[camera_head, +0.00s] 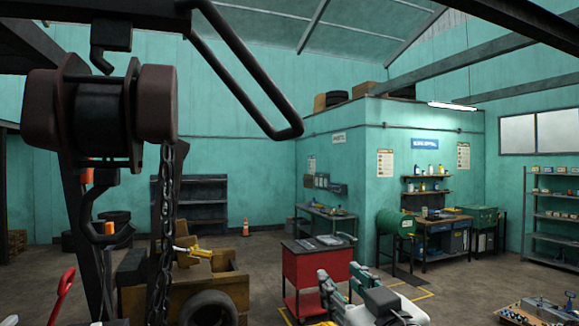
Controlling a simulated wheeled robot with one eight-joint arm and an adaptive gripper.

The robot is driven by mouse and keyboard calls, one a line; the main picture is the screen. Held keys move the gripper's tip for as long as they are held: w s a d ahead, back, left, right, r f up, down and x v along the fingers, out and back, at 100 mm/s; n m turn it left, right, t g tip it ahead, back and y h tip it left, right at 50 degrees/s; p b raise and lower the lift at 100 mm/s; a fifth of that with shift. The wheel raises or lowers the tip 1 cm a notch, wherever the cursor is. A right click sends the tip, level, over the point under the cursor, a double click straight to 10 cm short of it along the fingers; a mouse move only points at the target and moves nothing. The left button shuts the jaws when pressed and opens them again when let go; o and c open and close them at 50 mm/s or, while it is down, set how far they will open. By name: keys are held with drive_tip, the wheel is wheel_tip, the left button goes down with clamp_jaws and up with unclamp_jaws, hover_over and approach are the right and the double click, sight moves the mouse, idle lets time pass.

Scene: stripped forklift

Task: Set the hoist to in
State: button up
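The hoist (105,108) hangs at the upper left, close to the camera. It has a dark body between two dark red-brown rounded housings. It hangs from a black hook (98,55) under a dark overhead part. A dark chain (167,220) hangs down from its right side, and a black lower hook (98,208) with orange nearby is below it. A black bent bar (240,85) forms a long loop to its right. A white and dark jointed part at the bottom centre looks like my arm. I cannot make out my gripper's fingers there, and nothing touches the hoist.
A dark upright post stands below the hoist. A yellow-brown machine part (225,285) and a tyre (209,308) sit below right of it. A red tool cart (304,276) is at the centre. Dark beams cross overhead. Open floor (258,257) lies behind the machine.

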sight(284, 135)
drive_tip(key=s+a+r+n+t+y+p, duration=0.15)
drive_tip(key=r+p, duration=0.25)
drive_tip(key=r, duration=0.6)
drive_tip(key=a+r+n+t+y+p, duration=0.1)
drive_tip(key=a+r+n+y+p, duration=0.2)
drive_tip(key=r, duration=0.7)
drive_tip(key=shift+m, duration=0.65)
drive_tip(key=p+x, duration=0.3)
drive_tip(key=x, duration=1.1)
drive_tip(key=shift+r+p, duration=0.2)
drive_tip(key=shift+p, duration=0.2)
drive_tip(key=shift+c, duration=0.3)
clamp_jaws()
